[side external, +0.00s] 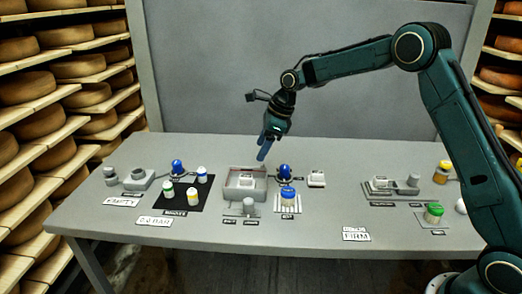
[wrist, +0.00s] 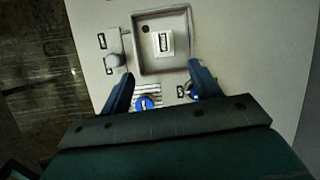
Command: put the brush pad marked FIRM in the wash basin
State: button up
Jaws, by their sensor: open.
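The wash basin (side external: 229,193) is a light grey square tray near the middle of the table. It also shows at the top of the wrist view (wrist: 137,35). A white pad with a dark printed label (wrist: 163,43) lies inside the basin, and its word is too small to read. My gripper (side external: 263,152) is above the table just behind and right of the basin. In the wrist view its two fingers (wrist: 160,75) are apart with nothing between them.
A blue-lidded jar (side external: 289,196) on a striped mat and a blue bottle (side external: 285,172) stand right of the basin. A dark mat (side external: 183,203) with several jars is at left. A tray with blocks (side external: 381,190) and a green-lidded jar (side external: 434,213) are at right.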

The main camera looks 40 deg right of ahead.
jog(key=s+a+r+n+t+h, duration=0.1)
jog(key=s+r+n+h, duration=0.1)
jog(key=s+r+n, duration=1.35)
jog(key=s+d+f+n+t+h, duration=0.1)
jog(key=s+f+n, duration=0.2)
jog(key=s+n, duration=0.7)
jog(key=s, duration=1.5)
jog(key=shift+s+d+f, duration=0.15)
jog(key=shift+d+f, duration=0.05)
